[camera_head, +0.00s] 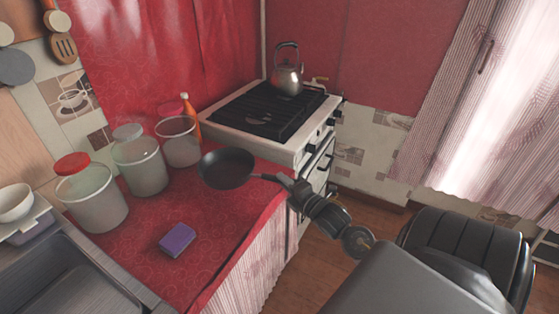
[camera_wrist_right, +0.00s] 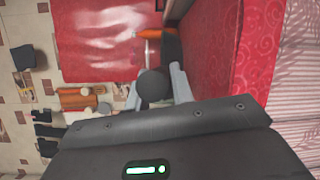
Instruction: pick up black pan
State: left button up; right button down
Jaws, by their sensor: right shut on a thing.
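The black pan (camera_head: 228,168) shows in the head view over the far right part of the red counter, its handle pointing right. My right gripper (camera_head: 289,183) comes in from the right and is shut on the handle. In the right wrist view, the dark rounded handle end (camera_wrist_right: 152,86) lies between the two grey fingers of the right gripper (camera_wrist_right: 157,88). Part of the pan's dark body (camera_wrist_right: 172,46) shows beyond it. I cannot tell whether the pan touches the counter. My left gripper is not in view.
Three clear canisters (camera_head: 145,176) and an orange bottle (camera_head: 190,120) stand left of and behind the pan. A purple sponge (camera_head: 178,240) lies on the counter (camera_head: 225,225) in front. A stove (camera_head: 300,150) with a kettle (camera_head: 288,76) stands behind. A sink (camera_head: 70,285) is at left.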

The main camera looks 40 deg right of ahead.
jog(key=shift+s+a+r, duration=0.1)
jog(key=shift+s+r, duration=0.5)
jog(key=shift+s, duration=0.3)
jog(key=shift+s+a+r, duration=0.1)
jog(key=shift+s+r, duration=0.45)
jog(key=shift+s, duration=0.35)
jog(key=a+r+n+g+y, duration=0.2)
jog(key=a+n+y, duration=0.5)
jog(key=a, duration=1.5)
jog(key=r+y, duration=0.1)
jog(key=y, duration=0.2)
jog(key=shift+w+a+r, duration=0.15)
jog(key=shift+a+r, duration=0.05)
jog(key=shift+r, duration=0.05)
jog(key=shift+a, duration=0.1)
